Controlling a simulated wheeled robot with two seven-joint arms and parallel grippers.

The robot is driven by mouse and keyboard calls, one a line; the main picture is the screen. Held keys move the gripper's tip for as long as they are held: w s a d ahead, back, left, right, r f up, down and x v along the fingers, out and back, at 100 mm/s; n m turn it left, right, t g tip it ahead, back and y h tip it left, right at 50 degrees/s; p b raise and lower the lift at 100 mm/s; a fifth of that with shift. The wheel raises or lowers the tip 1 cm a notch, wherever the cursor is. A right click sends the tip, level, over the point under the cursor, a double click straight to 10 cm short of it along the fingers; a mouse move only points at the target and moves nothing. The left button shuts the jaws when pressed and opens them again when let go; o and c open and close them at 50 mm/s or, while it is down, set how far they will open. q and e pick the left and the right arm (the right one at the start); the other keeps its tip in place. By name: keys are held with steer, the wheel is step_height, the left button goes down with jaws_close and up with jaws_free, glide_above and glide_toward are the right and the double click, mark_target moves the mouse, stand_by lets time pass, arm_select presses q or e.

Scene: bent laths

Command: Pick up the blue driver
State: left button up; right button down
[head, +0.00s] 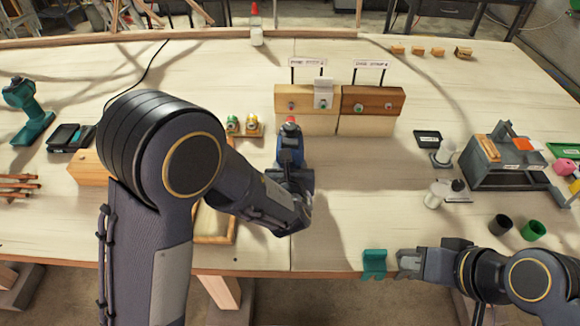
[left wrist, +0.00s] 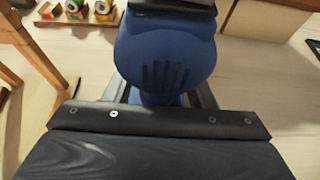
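The blue driver (head: 290,146) stands near the middle of the table, with something red at its top. In the left wrist view its rounded blue body (left wrist: 165,50) with dark vent slots fills the upper middle. My left gripper (left wrist: 162,92) reaches to it, with a grey finger on each side of the blue part below the vents. The fingers look apart from it, but contact is partly hidden by the body. In the head view my left wrist covers the driver's lower part. My right gripper (head: 408,262) is at the front table edge, beside a teal piece (head: 374,264); its fingers are unclear.
Behind the driver stand wooden blocks (head: 368,99) with small signs. Several small spools (head: 243,126) sit left of it. A wooden tray (head: 213,224) is partly hidden by my left arm. A teal drill (head: 30,112) stands far left. A grey bench machine (head: 505,165) stands right.

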arm_select(q)
steer(key=c, duration=0.9)
steer(key=shift+r, duration=0.15)
jaws_close()
steer(key=shift+r, duration=0.1)
